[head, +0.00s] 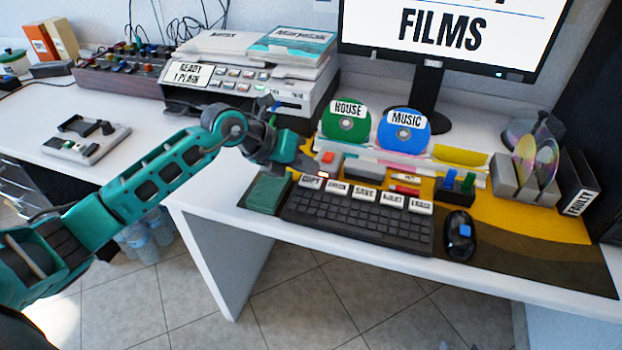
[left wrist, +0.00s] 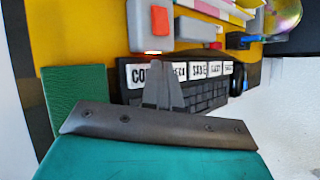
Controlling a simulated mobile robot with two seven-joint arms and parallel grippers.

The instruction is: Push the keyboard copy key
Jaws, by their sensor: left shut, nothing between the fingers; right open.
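The black keyboard (head: 360,215) lies on the desk with a row of white labelled keys along its back. The copy key (head: 311,181) is the leftmost of these. My left gripper (head: 317,172) is shut and empty, with its tips at the back edge of the copy key. In the left wrist view, the closed fingers (left wrist: 163,88) partly cover the copy key (left wrist: 139,74), whose first letters show. A small red glow (left wrist: 152,53) shows just past the tips. I cannot tell whether the tips touch the key. My right gripper is not in view.
A grey box with a red button (head: 326,158) stands behind the keyboard. A green pad (head: 268,192) is left of it and a black mouse (head: 459,236) right. House (head: 345,122) and music (head: 403,131) discs stand behind, below a monitor (head: 455,35). A printer (head: 250,82) is at the back left.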

